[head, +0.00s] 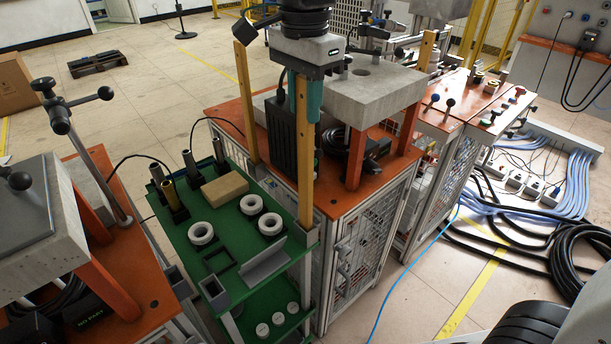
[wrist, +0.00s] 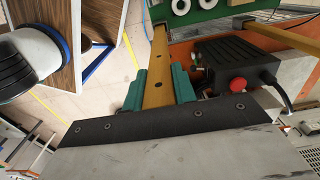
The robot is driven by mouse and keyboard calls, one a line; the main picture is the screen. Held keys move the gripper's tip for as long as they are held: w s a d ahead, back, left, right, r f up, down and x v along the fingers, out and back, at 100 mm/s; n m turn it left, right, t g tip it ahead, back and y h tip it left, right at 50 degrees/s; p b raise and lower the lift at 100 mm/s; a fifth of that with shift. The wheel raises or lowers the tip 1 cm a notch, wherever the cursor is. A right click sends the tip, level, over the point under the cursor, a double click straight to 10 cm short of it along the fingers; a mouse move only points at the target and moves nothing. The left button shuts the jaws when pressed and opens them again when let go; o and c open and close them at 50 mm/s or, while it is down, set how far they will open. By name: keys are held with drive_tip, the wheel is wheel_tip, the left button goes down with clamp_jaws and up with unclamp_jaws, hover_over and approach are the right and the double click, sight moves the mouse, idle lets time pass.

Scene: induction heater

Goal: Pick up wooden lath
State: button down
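A wooden lath (head: 304,160) stands upright at the right corner of the green cart, its lower end near the cart top; I cannot tell whether it rests there. My gripper (head: 306,98) is around its upper part from above. In the wrist view the lath (wrist: 158,90) runs between the two teal fingers of my gripper (wrist: 159,88), which appear to press on both sides with no clear gap. A second upright lath (head: 245,100) stands to the left, and another (head: 426,50) farther back right.
The green cart (head: 215,262) holds white rings (head: 270,224), a tan block (head: 225,189) and metal cylinders. A black box (wrist: 235,65) with a red button is close beside my gripper. Concrete-topped orange tables stand on both sides. Floor in front right has a blue cable (head: 398,285).

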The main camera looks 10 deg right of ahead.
drive_tip(key=shift+r, duration=0.1)
wheel_tip(320, 180, up, 17)
drive_tip(key=shift+r, duration=0.2)
idle(0.9)
